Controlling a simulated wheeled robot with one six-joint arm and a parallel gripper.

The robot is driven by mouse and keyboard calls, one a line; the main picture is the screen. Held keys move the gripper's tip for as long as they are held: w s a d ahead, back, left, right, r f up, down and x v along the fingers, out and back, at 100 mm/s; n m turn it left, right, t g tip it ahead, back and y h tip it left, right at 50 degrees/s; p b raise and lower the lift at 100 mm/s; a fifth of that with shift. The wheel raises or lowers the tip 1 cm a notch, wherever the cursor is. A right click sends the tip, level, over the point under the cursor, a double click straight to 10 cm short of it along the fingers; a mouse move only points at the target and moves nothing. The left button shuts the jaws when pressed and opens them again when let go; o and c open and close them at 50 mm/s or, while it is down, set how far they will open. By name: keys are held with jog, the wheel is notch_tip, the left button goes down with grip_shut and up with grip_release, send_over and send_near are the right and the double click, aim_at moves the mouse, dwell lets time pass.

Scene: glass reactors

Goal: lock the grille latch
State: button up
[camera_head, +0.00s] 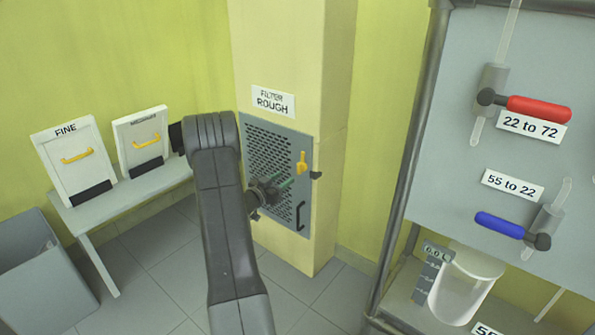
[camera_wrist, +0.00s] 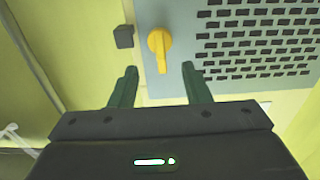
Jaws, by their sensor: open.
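The grille (camera_head: 270,165) is a grey perforated panel on the cream column, under a label reading "FILTER ROUGH". It lies flush against the column, as far as I can see. Its yellow latch (camera_head: 301,163) is a knob with a handle near the panel's edge; it also shows in the wrist view (camera_wrist: 159,48), with the handle lying along the panel's edge. A dark block (camera_wrist: 124,37) sits beside the latch on the column. My gripper (camera_head: 283,186) is in front of the grille, below the latch. In the wrist view my gripper (camera_wrist: 158,78) has its green fingers apart, with nothing between them.
A black handle (camera_head: 300,215) is low on the grille. A bench (camera_head: 130,199) at the left holds two white filter panels with yellow handles. A grey bin (camera_head: 40,275) stands at the far left. A rack (camera_head: 412,150) with red and blue levers stands at the right.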

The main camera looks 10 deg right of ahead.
aim_at(298, 169)
jog(key=b+x, duration=0.1)
jog(key=x, duration=0.7)
jog(key=shift+w+d, duration=0.25)
jog(key=shift+d, duration=0.05)
jog(key=c, duration=0.7)
